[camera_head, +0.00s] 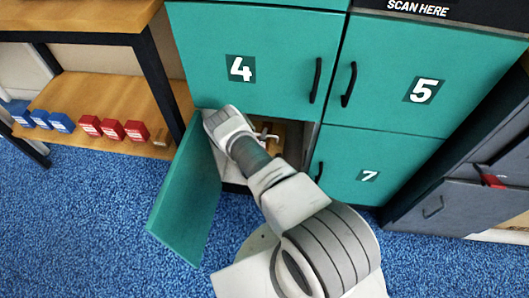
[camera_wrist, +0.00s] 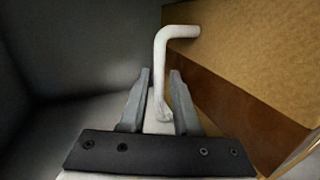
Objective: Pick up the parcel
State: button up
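The parcel (camera_wrist: 240,60) is a brown cardboard box with a white bent handle (camera_wrist: 160,60), seen on the right of the wrist view. In the head view a small part of the parcel (camera_head: 279,131) shows inside the open locker compartment under door 4. My gripper reaches into that compartment and is hidden there behind my arm. In the wrist view my gripper (camera_wrist: 160,75) has its fingers a little apart. The lower part of the handle lies between them, with narrow gaps on the sides. The parcel's far parts are out of view.
The compartment's green door (camera_head: 187,195) hangs open to the left of my arm. Grey compartment walls (camera_wrist: 70,60) are close on the left. Doors 4 (camera_head: 255,50), 5 (camera_head: 430,70) and 7 (camera_head: 365,170) are shut. A wooden shelf (camera_head: 115,95) with blue and red boxes stands left.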

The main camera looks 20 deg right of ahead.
jog(key=shift+w+d, duration=0.1)
jog(key=shift+w, duration=0.05)
grip_shut()
dwell(0.9)
dwell(0.4)
jog(key=shift+w+r, duration=0.1)
jog(key=shift+r, duration=0.05)
